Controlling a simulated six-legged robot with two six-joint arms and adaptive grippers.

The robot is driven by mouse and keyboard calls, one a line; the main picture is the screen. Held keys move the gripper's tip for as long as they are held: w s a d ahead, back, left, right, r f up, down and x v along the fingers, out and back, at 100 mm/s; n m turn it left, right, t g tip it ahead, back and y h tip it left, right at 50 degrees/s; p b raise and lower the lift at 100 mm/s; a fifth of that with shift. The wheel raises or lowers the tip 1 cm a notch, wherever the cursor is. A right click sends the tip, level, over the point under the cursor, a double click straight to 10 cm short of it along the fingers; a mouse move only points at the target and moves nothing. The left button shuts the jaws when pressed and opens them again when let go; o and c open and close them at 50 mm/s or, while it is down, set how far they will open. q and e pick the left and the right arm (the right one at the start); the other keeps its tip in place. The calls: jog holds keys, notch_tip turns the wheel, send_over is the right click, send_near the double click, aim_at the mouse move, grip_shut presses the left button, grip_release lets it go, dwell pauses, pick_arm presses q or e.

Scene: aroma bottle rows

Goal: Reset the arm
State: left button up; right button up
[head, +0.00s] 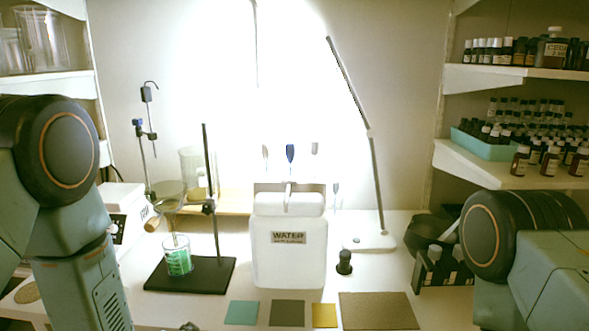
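My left arm fills the left side of the head view and my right arm enters at the lower right edge. Neither gripper shows; both arms run out of the frame. A small dark piece shows at the bottom edge, left of centre; I cannot tell what it is. No held object is visible.
A water jug (289,245) stands mid-table. Left of it, a stand (215,275) has a beaker of green liquid (178,257) on its base. Coloured mats (378,311) lie at the front. A lamp (369,242) stands behind. Shelves of bottles (512,165) are at right.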

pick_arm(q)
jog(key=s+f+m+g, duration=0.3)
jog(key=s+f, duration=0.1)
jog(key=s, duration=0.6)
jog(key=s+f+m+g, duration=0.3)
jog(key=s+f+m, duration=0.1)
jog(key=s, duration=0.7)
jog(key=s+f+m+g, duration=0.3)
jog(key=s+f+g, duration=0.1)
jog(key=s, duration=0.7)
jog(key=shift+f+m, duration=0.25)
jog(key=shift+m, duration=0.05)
